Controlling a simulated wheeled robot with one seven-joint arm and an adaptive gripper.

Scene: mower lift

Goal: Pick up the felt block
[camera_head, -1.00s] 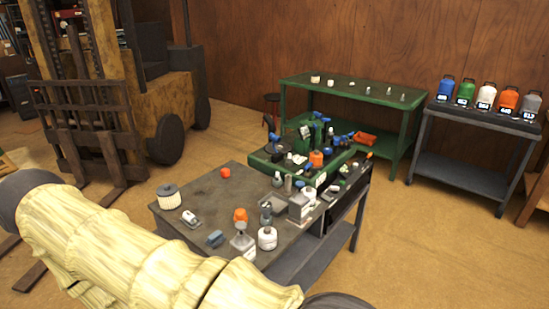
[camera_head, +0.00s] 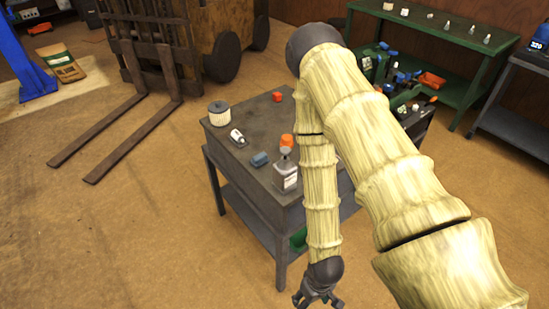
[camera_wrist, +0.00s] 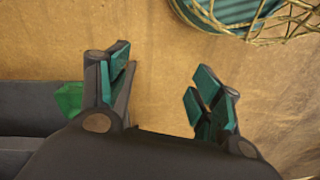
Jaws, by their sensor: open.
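A small blue-grey block (camera_head: 260,159) lies on the dark workbench (camera_head: 222,137), close to its near edge; it looks like the felt block, though its material is too small to tell. My gripper (camera_head: 318,302) hangs low in front of the bench's near side, well below and to the right of the block. In the wrist view my gripper (camera_wrist: 160,78) has its two fingers spread, with only brown floor between them. The block does not show in the wrist view.
Around the block stand a white-tipped grey item (camera_head: 237,137), a ribbed filter (camera_head: 219,113), an orange cap (camera_head: 287,141), a grey bottle (camera_head: 286,173) and a red piece (camera_head: 277,96). My arm hides the bench's right part. Forklift forks (camera_head: 133,137) lie left; floor between is clear.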

